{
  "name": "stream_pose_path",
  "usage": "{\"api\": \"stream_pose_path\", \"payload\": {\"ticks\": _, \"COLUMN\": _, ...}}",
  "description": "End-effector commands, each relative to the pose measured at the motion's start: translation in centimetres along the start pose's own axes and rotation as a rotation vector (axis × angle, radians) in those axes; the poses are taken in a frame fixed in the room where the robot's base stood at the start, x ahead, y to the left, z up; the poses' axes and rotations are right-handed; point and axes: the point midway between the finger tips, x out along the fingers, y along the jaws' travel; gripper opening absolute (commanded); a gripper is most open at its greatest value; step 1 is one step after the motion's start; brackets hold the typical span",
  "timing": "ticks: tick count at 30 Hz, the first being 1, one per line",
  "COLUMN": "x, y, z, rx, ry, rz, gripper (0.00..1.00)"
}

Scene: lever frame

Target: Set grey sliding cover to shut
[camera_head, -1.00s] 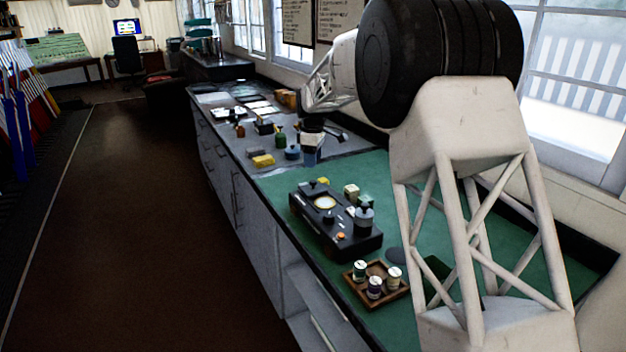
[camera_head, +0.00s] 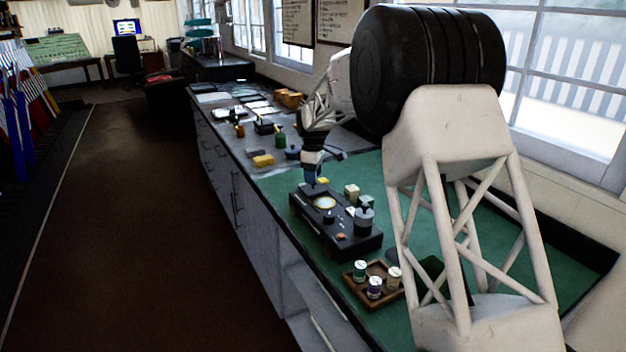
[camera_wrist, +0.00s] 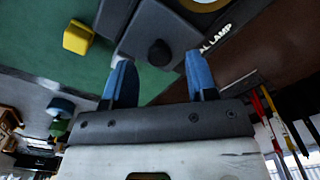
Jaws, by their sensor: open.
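The grey sliding cover (camera_wrist: 140,38) shows in the wrist view as a dark grey block with a round black knob (camera_wrist: 160,53). It sits at one end of a black lamp box (camera_head: 345,238), beside a pale round lens with a yellowish ring (camera_head: 325,203). The lens is uncovered. My gripper (camera_wrist: 158,62) is open, with its two blue fingers on either side of the knob in the picture. I cannot tell whether they touch it or how high they are. In the head view my gripper (camera_head: 312,178) is at the box's far end and hides most of the cover.
A wooden tray (camera_head: 352,284) with small jars stands nearer. A yellow block (camera_wrist: 77,37) lies beside the box.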

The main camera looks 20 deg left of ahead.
Motion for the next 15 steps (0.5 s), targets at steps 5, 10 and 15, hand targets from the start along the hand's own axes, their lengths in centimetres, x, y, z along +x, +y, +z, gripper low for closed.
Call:
{"api": "stream_pose_path", "payload": {"ticks": 5, "x": 1.4, "y": 0.0, "z": 0.0, "rx": 0.000, "ry": 0.000, "rz": 0.000, "gripper": 0.52}}
{"api": "stream_pose_path", "payload": {"ticks": 10, "x": 1.9, "y": 0.0, "z": 0.0, "rx": 0.000, "ry": 0.000, "rz": 0.000, "gripper": 0.52}}
{"api": "stream_pose_path", "payload": {"ticks": 15, "x": 1.9, "y": 0.0, "z": 0.0, "rx": 0.000, "ry": 0.000, "rz": 0.000, "gripper": 0.52}}
